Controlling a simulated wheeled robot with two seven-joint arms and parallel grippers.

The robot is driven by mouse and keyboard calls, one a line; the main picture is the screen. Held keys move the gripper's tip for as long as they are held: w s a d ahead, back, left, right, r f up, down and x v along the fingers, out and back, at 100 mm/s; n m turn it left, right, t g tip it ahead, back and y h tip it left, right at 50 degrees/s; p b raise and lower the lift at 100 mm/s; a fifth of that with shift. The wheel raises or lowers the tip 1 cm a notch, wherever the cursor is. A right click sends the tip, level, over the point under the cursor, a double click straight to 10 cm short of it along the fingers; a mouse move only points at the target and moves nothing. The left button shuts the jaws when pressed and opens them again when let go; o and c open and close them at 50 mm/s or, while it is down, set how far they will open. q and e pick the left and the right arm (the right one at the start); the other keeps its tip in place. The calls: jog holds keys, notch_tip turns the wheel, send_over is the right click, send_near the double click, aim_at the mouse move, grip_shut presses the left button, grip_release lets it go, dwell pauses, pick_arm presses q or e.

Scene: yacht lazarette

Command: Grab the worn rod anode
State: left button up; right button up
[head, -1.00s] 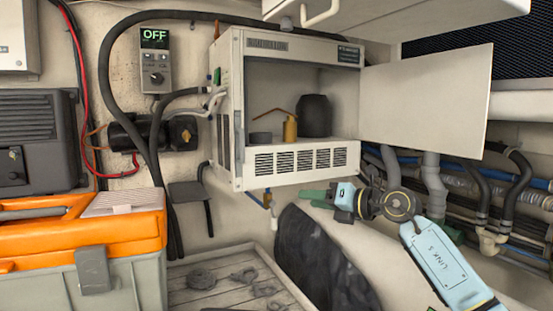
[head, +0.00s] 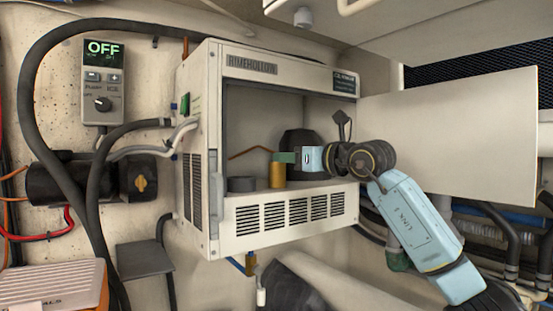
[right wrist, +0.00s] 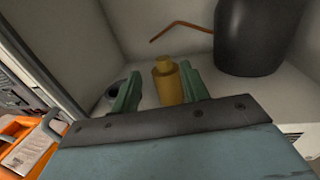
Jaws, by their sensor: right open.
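A brass-yellow stepped cylinder, seemingly the worn rod anode (head: 277,175), stands upright near the front of the open white cabinet's floor. It also shows in the right wrist view (right wrist: 168,86), with a narrower top. My right gripper (head: 280,157) reaches into the cabinet from the right. In the wrist view its green fingers (right wrist: 160,72) are open, with the cylinder seen between them, closer to the right finger. I cannot tell whether they touch it. My left gripper is not in view.
A dark ring (head: 242,184) lies left of the cylinder. A black rounded container (right wrist: 262,35) and a bent copper rod (right wrist: 182,27) are behind. The cabinet (head: 290,240) has side walls and a raised front edge. Its open door (head: 460,130) stands to the right.

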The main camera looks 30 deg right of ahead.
jog(key=shift+w+a, duration=0.15)
jog(key=shift+w, duration=0.35)
jog(key=p+x, duration=0.1)
jog(key=x, duration=0.3)
jog(key=shift+w+r, duration=0.1)
jog(key=shift+w, duration=0.3)
jog(key=shift+c, duration=0.3)
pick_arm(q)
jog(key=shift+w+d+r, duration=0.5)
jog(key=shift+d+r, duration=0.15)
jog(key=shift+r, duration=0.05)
pick_arm(e)
grip_shut()
